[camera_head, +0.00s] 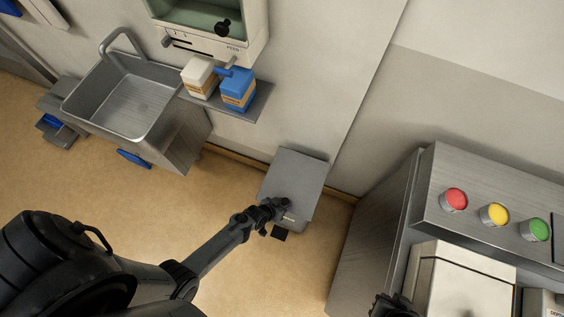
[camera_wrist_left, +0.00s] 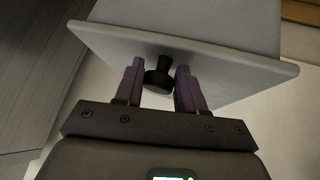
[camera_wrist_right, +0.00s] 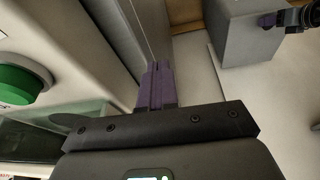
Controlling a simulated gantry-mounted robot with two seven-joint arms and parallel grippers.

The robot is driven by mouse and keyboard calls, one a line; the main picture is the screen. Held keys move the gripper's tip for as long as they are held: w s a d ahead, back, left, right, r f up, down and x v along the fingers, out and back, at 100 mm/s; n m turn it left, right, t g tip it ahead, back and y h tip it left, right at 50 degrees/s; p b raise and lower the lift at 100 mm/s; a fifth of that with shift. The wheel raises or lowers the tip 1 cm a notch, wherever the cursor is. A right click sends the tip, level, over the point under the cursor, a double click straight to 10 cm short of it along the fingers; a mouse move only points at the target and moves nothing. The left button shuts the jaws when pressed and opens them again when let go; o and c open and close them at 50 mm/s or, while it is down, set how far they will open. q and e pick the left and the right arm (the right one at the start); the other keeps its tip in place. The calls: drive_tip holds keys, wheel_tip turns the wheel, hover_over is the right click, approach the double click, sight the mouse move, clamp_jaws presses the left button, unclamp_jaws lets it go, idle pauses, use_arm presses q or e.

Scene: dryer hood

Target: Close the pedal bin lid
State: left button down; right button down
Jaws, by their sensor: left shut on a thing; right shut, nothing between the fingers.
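The grey pedal bin (camera_head: 296,170) stands on the floor against the wall in the head view, with a black pedal (camera_head: 280,235) at its front. Its flat lid (camera_wrist_left: 225,52) shows in the left wrist view, with a black knob (camera_wrist_left: 160,77) at the lid's edge. My left gripper (camera_head: 277,208) is at the bin's front edge, its purple fingers shut around the knob. I cannot tell whether a gap remains under the lid. My right gripper (camera_wrist_right: 158,68) is shut and empty; the bin (camera_wrist_right: 245,32) shows beyond it, apart from its fingers.
A metal sink (camera_head: 130,95) stands at the left. A small shelf (camera_head: 258,105) holds a white carton and a blue carton. At the right, a metal unit (camera_head: 445,225) carries red, yellow and green buttons. Open tan floor (camera_head: 235,200) lies left of the bin.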

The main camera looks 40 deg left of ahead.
use_arm(q)
drive_tip(key=shift+s+a+f, duration=0.3)
drive_tip(key=shift+s+f, duration=0.35)
drive_tip(key=c, duration=0.8)
unclamp_jaws()
drive_tip(key=shift+o, duration=0.4)
drive_tip(key=shift+f, duration=0.1)
drive_tip(key=shift+s, duration=0.1)
drive_tip(key=shift+r, duration=0.4)
drive_tip(key=w+r+p+v, duration=0.1)
drive_tip(key=p+v, duration=0.3)
drive_tip(key=v, duration=0.6)
drive_tip(key=shift+d, duration=0.3)
